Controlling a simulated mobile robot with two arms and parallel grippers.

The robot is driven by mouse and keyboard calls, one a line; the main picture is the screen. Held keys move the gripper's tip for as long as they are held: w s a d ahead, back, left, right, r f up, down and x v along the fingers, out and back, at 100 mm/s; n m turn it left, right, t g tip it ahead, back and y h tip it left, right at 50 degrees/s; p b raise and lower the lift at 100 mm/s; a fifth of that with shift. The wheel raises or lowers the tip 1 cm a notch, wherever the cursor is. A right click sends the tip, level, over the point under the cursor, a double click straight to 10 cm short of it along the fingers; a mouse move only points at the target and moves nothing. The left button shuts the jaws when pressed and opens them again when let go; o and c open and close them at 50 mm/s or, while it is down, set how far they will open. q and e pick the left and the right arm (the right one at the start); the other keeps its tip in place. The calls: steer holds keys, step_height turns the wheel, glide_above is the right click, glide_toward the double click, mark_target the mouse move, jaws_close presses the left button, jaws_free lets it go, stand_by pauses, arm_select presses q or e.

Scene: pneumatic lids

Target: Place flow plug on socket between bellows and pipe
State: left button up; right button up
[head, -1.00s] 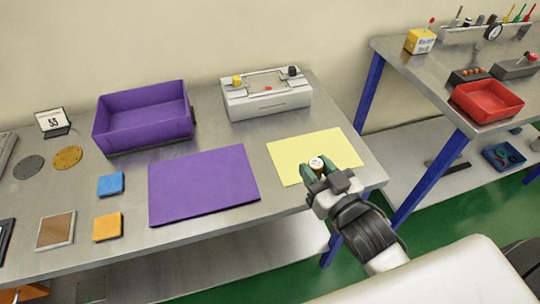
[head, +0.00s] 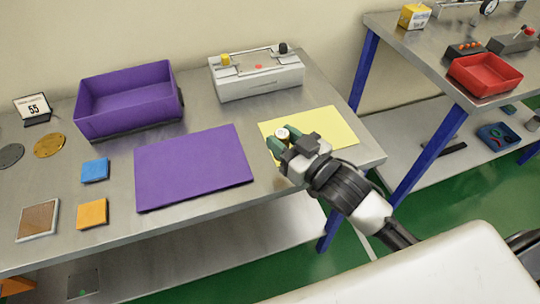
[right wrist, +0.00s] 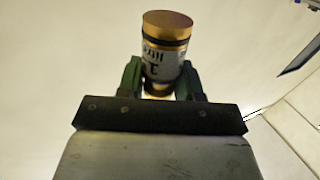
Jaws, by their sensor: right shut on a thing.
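My right gripper (head: 280,144) is shut on a small cylinder, the flow plug (head: 283,133), above the left part of the yellow mat. In the right wrist view the plug (right wrist: 166,45) has a brass-coloured top, dark rings and a pale label with dark lettering. It stands up between the green fingertips (right wrist: 162,82). A pale grey box (head: 262,87) stands behind the yellow mat, apart from the gripper. On its top are a yellow piece (head: 225,59), a black piece (head: 283,48) and a red spot between them. Socket, bellows and pipe are too small to tell apart.
A purple mat (head: 194,168) lies left of the yellow mat (head: 330,125), with a purple bin (head: 130,107) behind it. Blue and orange squares lie further left. A second bench with a red tray (head: 484,76) stands at the right, past a gap.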

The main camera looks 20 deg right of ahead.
steer(key=shift+w+a+f, duration=0.1)
steer(key=shift+a+f, duration=0.35)
steer(key=shift+a, duration=0.15)
steer(key=shift+w+a+f, duration=0.1)
steer(key=shift+a+f, duration=0.3)
steer(key=shift+a, duration=0.2)
steer(key=shift+f+b, duration=0.35)
steer(key=shift+f, duration=1.5)
steer(key=shift+f, duration=0.15)
steer(key=o, duration=1.1)
